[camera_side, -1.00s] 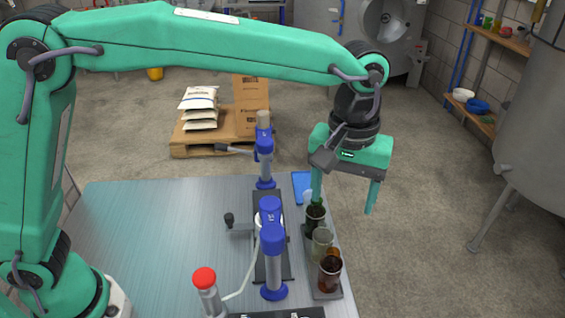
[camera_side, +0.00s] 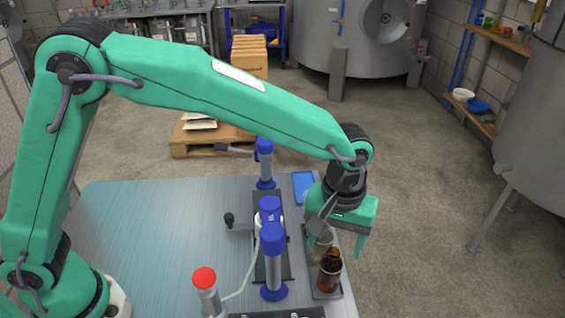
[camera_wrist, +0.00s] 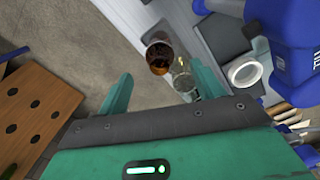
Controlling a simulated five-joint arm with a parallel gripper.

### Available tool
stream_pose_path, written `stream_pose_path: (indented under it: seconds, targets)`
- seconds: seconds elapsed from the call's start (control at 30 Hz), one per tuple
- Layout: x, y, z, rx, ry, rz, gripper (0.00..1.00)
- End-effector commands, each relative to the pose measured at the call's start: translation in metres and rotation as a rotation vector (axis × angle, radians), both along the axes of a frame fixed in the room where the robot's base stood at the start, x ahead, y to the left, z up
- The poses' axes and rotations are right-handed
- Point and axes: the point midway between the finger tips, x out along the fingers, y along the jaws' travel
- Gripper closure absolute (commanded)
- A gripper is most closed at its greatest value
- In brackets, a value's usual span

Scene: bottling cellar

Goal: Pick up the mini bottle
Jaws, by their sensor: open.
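I cannot tell which of the small glass vessels on the dark tray (camera_side: 334,293) is the mini bottle. An amber-brown one (camera_side: 330,273) stands at the near end of the tray, upright. A clear, greenish one (camera_side: 321,246) stands just behind it, partly covered by my gripper. Both show in the wrist view, the amber one (camera_wrist: 159,56) left of the clear one (camera_wrist: 183,78). My gripper (camera_side: 335,243) is low over the tray, its fingers apart. In the wrist view the clear vessel is near the right finger of my gripper (camera_wrist: 163,88). The tray's far part is hidden.
A bench fixture with blue-capped posts (camera_side: 273,262) stands left of the tray. A red-knobbed lever (camera_side: 204,278) is at the front. A blue pad (camera_side: 303,188) lies behind. The bench's left part is clear; its right edge is close to the tray.

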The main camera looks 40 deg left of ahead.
Motion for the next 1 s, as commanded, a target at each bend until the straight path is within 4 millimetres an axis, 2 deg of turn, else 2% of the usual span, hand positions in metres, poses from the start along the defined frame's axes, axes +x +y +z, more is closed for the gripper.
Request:
stream_pose_path:
  seconds: [0.27, 0.7, 1.0]
  targets:
    - [0.000, 0.000, -0.005, 0.001, 0.001, 0.000, 0.33]
    - [0.000, 0.000, -0.049, 0.001, 0.001, 0.000, 0.33]
    - [0.000, 0.000, -0.053, 0.000, 0.000, -0.001, 0.33]
